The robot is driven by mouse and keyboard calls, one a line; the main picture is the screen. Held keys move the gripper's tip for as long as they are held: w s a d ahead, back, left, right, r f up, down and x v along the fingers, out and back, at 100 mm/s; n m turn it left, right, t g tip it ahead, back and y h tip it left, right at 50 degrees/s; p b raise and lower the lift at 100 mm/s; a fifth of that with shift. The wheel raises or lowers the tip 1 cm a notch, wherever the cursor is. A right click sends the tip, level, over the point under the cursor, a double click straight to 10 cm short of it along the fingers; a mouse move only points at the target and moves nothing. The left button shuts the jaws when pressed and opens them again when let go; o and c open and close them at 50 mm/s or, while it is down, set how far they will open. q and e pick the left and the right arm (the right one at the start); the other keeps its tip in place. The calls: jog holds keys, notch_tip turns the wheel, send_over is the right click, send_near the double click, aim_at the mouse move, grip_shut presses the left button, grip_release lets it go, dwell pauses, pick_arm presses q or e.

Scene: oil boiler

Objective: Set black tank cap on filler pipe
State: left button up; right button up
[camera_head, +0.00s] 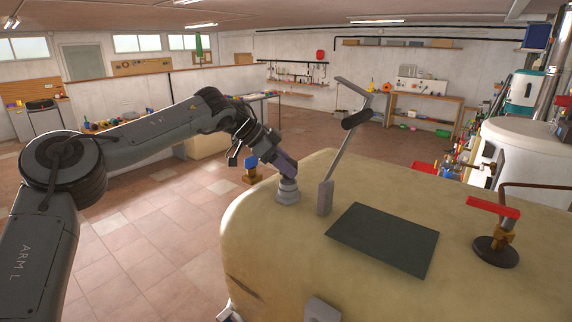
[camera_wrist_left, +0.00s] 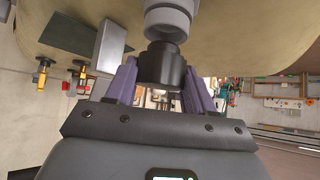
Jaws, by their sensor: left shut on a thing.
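The black tank cap (camera_wrist_left: 162,70) is between the two purple fingers of my left gripper (camera_wrist_left: 161,84) in the left wrist view. The left gripper is shut on it. The grey filler pipe (camera_wrist_left: 168,18) stands directly beyond the cap, roughly in line with it. Whether the cap touches the pipe end I cannot tell. In the head view my left gripper (camera_head: 286,166) is tilted just above the filler pipe (camera_head: 287,192), which rises from the beige tank (camera_head: 440,215). The cap cannot be made out in the head view.
A grey upright post (camera_head: 325,198) with a slanted arm stands close right of the filler pipe. A dark flat plate (camera_head: 385,238) lies on the tank. A brass valve with a red handle (camera_head: 493,206) stands farther right. Open tiled floor lies left of the tank.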

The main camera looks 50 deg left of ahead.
pick_arm(q)
jog(key=shift+f, duration=0.5)
jog(key=shift+f+b, duration=0.6)
jog(key=shift+f, duration=0.15)
jog(key=o, duration=1.1)
jog(key=shift+s+a+r+b, duration=0.35)
jog(key=shift+s+r, duration=0.05)
jog(key=shift+r, duration=0.1)
jog(key=b+v, duration=0.1)
jog(key=v, duration=0.8)
jog(key=shift+r+b, duration=0.2)
jog(key=shift+b, duration=0.2)
jog(key=shift+s, duration=0.15)
jog(key=shift+a, duration=0.1)
